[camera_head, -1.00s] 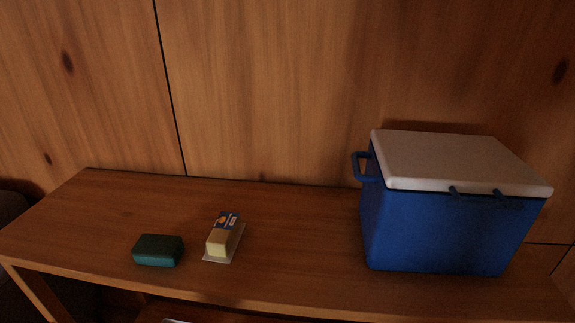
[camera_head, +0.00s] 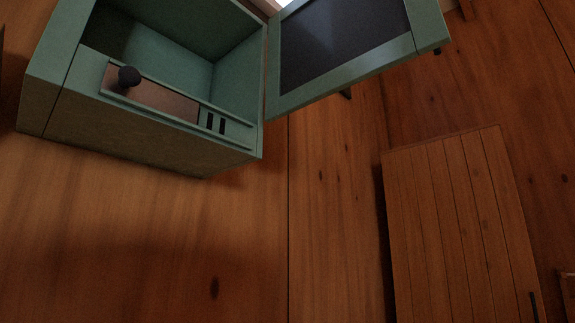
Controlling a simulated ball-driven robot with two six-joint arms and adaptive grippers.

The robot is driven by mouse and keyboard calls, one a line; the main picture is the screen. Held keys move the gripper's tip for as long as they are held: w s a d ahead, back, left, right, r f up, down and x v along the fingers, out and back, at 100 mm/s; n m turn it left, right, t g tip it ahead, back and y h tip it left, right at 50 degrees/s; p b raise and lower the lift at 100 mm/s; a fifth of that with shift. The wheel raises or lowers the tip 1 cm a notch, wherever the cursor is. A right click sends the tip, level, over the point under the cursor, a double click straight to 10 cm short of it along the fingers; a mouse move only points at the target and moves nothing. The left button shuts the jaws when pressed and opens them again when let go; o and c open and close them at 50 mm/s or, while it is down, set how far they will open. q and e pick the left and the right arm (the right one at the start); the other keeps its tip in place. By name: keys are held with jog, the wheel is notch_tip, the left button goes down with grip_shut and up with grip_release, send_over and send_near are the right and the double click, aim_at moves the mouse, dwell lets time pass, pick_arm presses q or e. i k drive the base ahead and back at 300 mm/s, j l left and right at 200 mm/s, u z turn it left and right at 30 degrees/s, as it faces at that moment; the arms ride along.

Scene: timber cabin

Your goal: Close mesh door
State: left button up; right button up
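The mesh door (camera_head: 345,45) is in the upper middle of the head view. It has a green frame around a dark mesh panel and stands wide open, swung out to the right of a green wall cabinet (camera_head: 150,148). Its hinge side meets the cabinet's right edge, and a small dark knob (camera_head: 437,51) sits near its free edge. The cabinet is seen from below, and its open front shows an interior with a low front panel. Neither of my grippers is in view.
A dark round knob (camera_head: 129,76) shows at the cabinet's low front panel. A plank wooden shutter or door panel (camera_head: 460,220) is at the lower right on the timber wall (camera_head: 200,240). The space below the cabinet looks clear.

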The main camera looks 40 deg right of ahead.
aim_at(317, 49)
jog(key=l+u, duration=0.15)
jog(key=l, duration=0.3)
jog(key=k+l+u, duration=0.1)
jog(key=l, duration=0.35)
jog(key=k+l+u, duration=0.15)
jog(key=l, duration=0.25)
jog(key=k+l+u, duration=0.1)
jog(key=l, duration=0.35)
jog(key=k+l+u, duration=0.15)
jog(key=l, duration=0.25)
